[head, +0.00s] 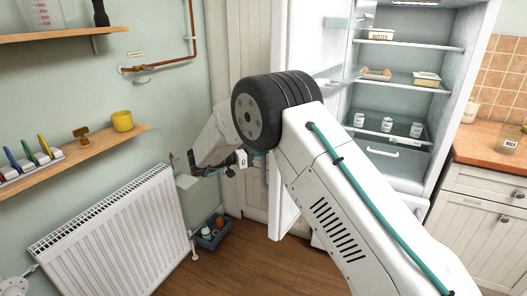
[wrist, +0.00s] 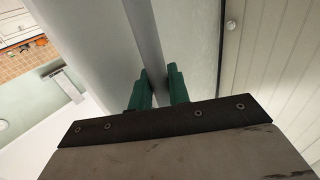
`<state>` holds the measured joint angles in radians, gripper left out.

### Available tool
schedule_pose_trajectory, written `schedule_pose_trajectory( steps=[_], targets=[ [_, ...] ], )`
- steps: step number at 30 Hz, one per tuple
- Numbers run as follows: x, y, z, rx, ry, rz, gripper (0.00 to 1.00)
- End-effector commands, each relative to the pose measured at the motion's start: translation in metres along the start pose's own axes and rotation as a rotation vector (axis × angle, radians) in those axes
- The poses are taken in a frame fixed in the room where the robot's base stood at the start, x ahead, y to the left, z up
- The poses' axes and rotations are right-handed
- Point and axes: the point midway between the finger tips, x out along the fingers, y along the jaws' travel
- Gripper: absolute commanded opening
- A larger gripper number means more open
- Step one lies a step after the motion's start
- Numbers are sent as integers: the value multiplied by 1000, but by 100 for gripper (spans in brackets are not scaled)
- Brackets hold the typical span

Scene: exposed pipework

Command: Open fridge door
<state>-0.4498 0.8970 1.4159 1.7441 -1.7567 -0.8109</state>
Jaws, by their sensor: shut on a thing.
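The fridge door (head: 308,35) is white and stands swung open to the left, with its clear inner door shelves showing. The lit fridge interior (head: 400,55) is exposed, with shelves of food. In the wrist view, the green fingertips of my gripper (wrist: 160,82) are closed on a long grey bar, the door handle (wrist: 147,35), which runs up between them along the pale door. In the head view, my own arm covers the middle of the door, and the fingers and handle are hidden.
A white radiator (head: 110,235) and wooden shelves (head: 75,155) line the left wall. A dark caddy (head: 212,232) stands on the floor beside the radiator. A cream panelled cupboard (head: 240,40) is behind my arm. A wooden counter (head: 490,146) is at right.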

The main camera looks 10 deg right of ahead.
Motion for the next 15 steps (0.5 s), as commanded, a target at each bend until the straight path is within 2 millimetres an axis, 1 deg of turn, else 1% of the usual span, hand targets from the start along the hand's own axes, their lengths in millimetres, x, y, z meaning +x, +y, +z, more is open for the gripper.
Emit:
schedule_pose_trajectory(
  steps=[10, 11, 12, 13, 15],
  targets=[
    [2, 0, 0, -1, 0, 4, 0],
    [2, 0, 0, -1, 0, 4, 24],
    [2, 0, 0, -1, 0, 4, 35],
    [2, 0, 0, -1, 0, 4, 38],
    [2, 0, 0, -1, 0, 4, 38]
  ],
)
